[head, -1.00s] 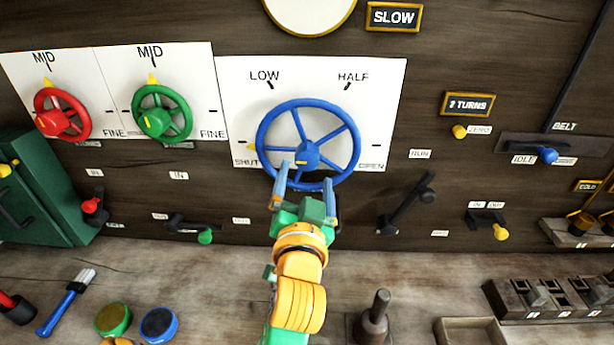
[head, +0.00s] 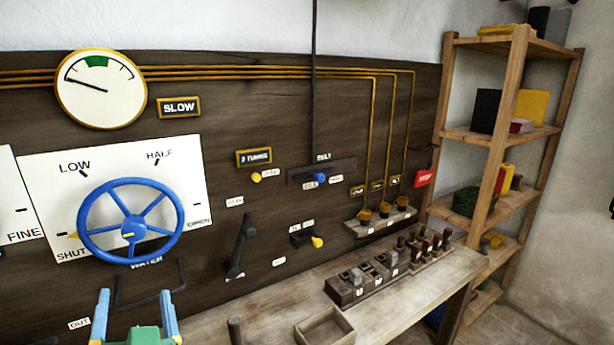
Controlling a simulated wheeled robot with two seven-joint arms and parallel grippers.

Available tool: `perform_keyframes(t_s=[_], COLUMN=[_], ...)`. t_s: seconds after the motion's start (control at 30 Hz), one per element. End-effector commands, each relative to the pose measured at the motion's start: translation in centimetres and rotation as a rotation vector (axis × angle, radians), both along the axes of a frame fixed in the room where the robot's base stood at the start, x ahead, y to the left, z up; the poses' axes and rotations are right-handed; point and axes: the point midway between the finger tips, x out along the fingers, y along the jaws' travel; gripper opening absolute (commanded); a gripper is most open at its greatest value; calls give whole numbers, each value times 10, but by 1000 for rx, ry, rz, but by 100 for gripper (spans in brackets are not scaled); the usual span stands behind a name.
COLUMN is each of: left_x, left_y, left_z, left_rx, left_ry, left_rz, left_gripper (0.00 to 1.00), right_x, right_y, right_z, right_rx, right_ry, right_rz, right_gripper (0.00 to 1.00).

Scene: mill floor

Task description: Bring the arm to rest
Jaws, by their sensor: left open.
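My left gripper (head: 136,312) shows at the bottom left of the head view, its two blue-tipped fingers spread apart with nothing between them. It is below the blue handwheel (head: 132,232) and apart from it in the picture. The handwheel sits on a white plate (head: 187,158) marked LOW, HALF and SHUT, and its yellow pointer is by SHUT. The rest of my left arm is cut off by the lower edge. My right gripper does not show.
A workbench (head: 425,285) runs below the dark panel, with an empty wooden tray (head: 324,328) and a rack of blocks (head: 362,280) on it. A round gauge (head: 100,88) hangs above the wheel. A wooden shelf (head: 500,135) stands at the right.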

Motion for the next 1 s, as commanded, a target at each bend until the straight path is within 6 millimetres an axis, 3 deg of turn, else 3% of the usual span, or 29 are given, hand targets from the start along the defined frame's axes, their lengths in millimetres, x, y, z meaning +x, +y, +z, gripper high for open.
perform_keyframes(t_s=[0.37,0.57,0.77,0.87,1.0], left_x=[-4,-25,-74,-110,-174], left_y=[-14,-29,-49,-61,-78], left_z=[-79,-148,-223,-258,-298], left_rx=[-116,-228,-372,-453,-577], left_ry=[229,445,723,882,1122], left_rz=[-95,-167,-236,-265,-301], left_gripper=[89,89,89,89,89], right_x=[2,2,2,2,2], right_y=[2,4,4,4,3], right_z=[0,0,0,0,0], right_rx=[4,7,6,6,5], right_ry=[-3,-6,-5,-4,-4], right_rz=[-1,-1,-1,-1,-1], right_gripper=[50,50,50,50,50])
